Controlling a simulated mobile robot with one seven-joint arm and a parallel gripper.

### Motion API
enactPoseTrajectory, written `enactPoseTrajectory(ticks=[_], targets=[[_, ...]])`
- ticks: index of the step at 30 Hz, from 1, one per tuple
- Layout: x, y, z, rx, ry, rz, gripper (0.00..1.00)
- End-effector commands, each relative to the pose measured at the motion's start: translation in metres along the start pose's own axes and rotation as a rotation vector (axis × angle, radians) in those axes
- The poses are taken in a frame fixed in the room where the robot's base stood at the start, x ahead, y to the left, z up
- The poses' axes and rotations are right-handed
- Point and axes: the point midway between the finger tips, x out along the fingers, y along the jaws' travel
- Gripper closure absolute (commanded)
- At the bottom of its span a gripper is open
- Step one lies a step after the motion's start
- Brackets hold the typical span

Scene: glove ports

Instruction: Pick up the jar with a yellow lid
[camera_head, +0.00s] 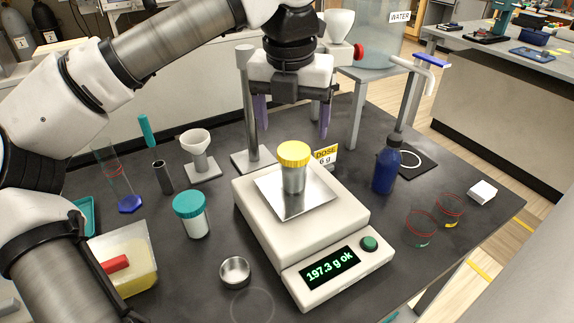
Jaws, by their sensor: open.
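The jar with a yellow lid (293,168) stands upright on the square metal pan (323,196) of a white balance (258,222). The balance display (331,273) reads "197.3 g ok". My gripper (293,120) is above and behind the jar in the picture, pointing down, with its two purple-grey fingers spread apart. It is open and nothing shows between the fingers. The jar and the fingers do not appear to touch.
A teal-lidded jar (191,214) and a small metal cup (235,272) stand left of the balance. A metal post (248,110) rises behind it. A blue bottle (386,168) and glass beakers (421,228) stand right. A "DOSE 6 g" sign (325,156) is close behind the jar.

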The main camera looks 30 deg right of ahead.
Motion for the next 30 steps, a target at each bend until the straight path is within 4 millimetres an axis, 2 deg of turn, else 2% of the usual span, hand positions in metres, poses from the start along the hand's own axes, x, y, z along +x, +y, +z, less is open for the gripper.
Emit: enactPoseTrajectory(ticks=[3, 9, 17, 24, 30], targets=[[0.025, 0.000, -0.001, 0.003, 0.004, -0.004, 0.20], [0.056, 0.000, 0.000, 0.002, 0.002, -0.004, 0.20], [0.074, 0.000, 0.001, 0.003, 0.002, -0.003, 0.20], [0.108, 0.001, 0.001, 0.002, 0.003, -0.003, 0.20], [0.117, 0.001, 0.002, 0.001, -0.001, -0.002, 0.20]])
